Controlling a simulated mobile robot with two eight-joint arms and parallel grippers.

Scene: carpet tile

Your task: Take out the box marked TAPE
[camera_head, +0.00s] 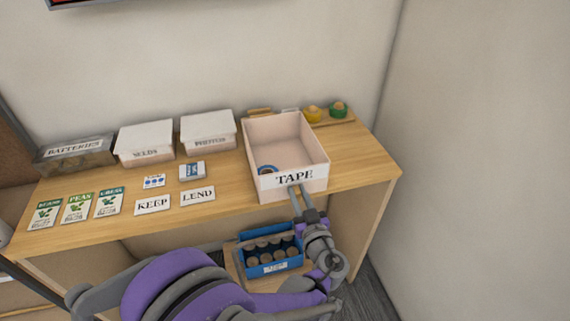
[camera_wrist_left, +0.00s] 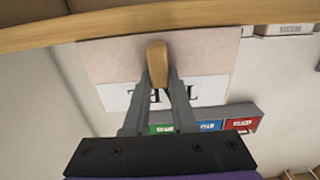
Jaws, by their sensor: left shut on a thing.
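The box marked TAPE (camera_head: 285,181) is an open, pale pinkish box at the right part of the wooden counter, its front close to the counter's front edge. A blue ring-like roll (camera_head: 267,170) shows inside; part of the inside is hidden by the front wall. My left gripper (camera_head: 301,199) is at the box's front, below the label. In the left wrist view the box front (camera_wrist_left: 105,60) appears upside down, and my left gripper (camera_wrist_left: 157,82) is shut on its wooden handle (camera_wrist_left: 157,55). My right gripper is not in view.
Lidded boxes, including BATTERIES (camera_head: 75,154) and SEEDS (camera_head: 145,143), stand left of the box. Seed packets (camera_head: 77,207) and KEEP and LEND cards lie in front. A tray (camera_head: 345,119) with small items is behind. A blue crate (camera_head: 270,249) sits below. A wall (camera_head: 470,160) bounds the right.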

